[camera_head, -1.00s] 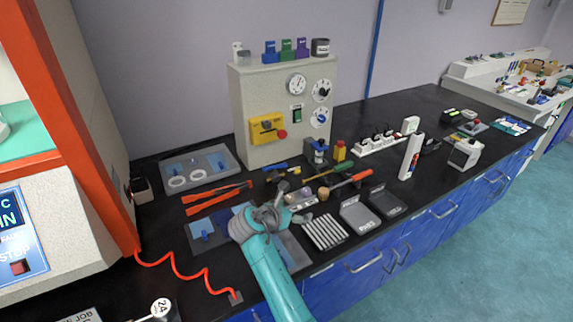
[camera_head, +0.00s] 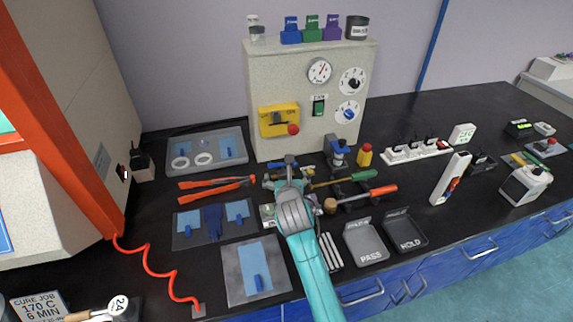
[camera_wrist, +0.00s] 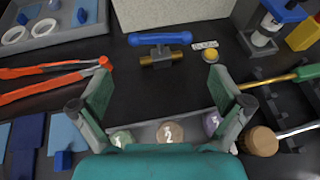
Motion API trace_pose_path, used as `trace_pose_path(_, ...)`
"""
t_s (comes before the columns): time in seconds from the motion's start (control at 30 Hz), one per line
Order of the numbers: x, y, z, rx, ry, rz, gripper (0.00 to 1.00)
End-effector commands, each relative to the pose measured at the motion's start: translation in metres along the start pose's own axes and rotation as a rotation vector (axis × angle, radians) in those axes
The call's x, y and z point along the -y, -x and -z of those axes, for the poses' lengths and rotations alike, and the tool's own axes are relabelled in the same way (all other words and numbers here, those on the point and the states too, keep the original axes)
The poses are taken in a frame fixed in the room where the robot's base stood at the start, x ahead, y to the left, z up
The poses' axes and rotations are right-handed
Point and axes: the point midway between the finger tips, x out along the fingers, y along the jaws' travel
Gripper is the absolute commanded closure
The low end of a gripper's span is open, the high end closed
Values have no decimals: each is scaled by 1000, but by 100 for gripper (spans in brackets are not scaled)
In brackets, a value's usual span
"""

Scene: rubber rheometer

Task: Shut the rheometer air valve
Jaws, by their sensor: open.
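The air valve shows in the wrist view as a blue lever handle (camera_wrist: 160,39) on a brass body (camera_wrist: 162,59). The handle lies left to right, roughly in line with the brass body, behind it in the picture. A small label plate (camera_wrist: 204,44) and a yellow-topped knob (camera_wrist: 210,56) are just right of it. My gripper (camera_wrist: 161,78) is open, its fingers wide apart and empty. The valve is ahead of the fingertips, between their lines, with no contact visible. In the head view my gripper (camera_head: 290,165) partly covers the valve.
Orange-handled tongs (camera_head: 215,189) lie left. A blue-topped device (camera_head: 339,153) and a green-handled tool (camera_head: 350,178) are right. The grey cabinet (camera_head: 290,85) stands behind.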

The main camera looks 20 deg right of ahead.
Motion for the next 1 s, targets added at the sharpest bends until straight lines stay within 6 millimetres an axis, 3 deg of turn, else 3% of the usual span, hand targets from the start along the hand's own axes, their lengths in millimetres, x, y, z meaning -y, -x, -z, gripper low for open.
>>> trace_pose_path(0.3, 1, -57, -1, -1, -2, 3, 0)
trace_pose_path(0.5, 1, -81, 0, -2, -2, 3, 0)
trace_pose_path(0.97, 1, -91, 0, -1, -2, 3, 0)
trace_pose_path(1.0, 1, -91, 0, -1, -2, 3, 10)
